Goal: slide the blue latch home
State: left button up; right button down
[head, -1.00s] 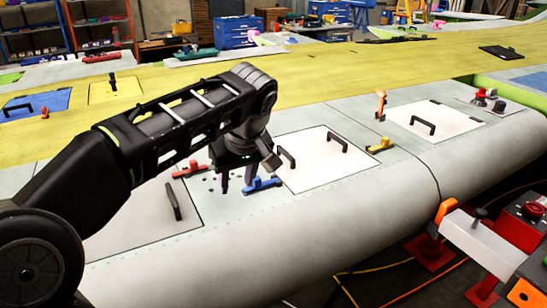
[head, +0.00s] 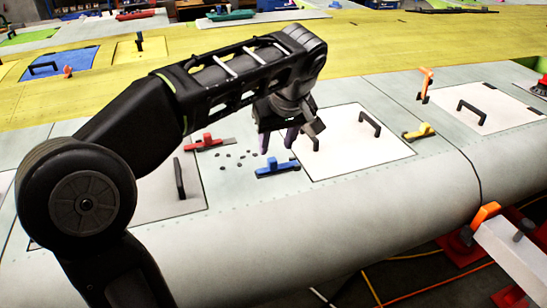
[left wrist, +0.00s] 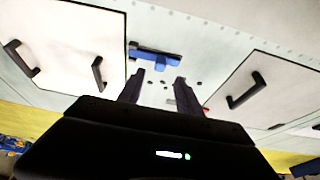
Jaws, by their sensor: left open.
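The blue latch (head: 277,169) sits on the grey wing skin at the left edge of a white access panel (head: 345,165). It also shows in the left wrist view (left wrist: 155,56), just beyond the fingertips. My left gripper (head: 277,149) is open and empty, its two dark fingers pointing down just behind the latch. In the left wrist view the fingers (left wrist: 159,80) are spread apart, with small dark dots on the skin between them. I see no contact with the latch. My right gripper is not in view.
A red latch (head: 207,142) lies left of the blue one, and a yellow latch (head: 419,132) sits right of the white panel. An orange upright latch (head: 425,84) stands farther back. Black handles (head: 369,124) rise from the panels.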

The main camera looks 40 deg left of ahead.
aim_at(272, 159)
pick_arm(q)
jog(key=x, duration=0.6)
jog(key=shift+p, duration=0.4)
jog(key=shift+c, duration=0.3)
grip_shut()
dwell(0.6)
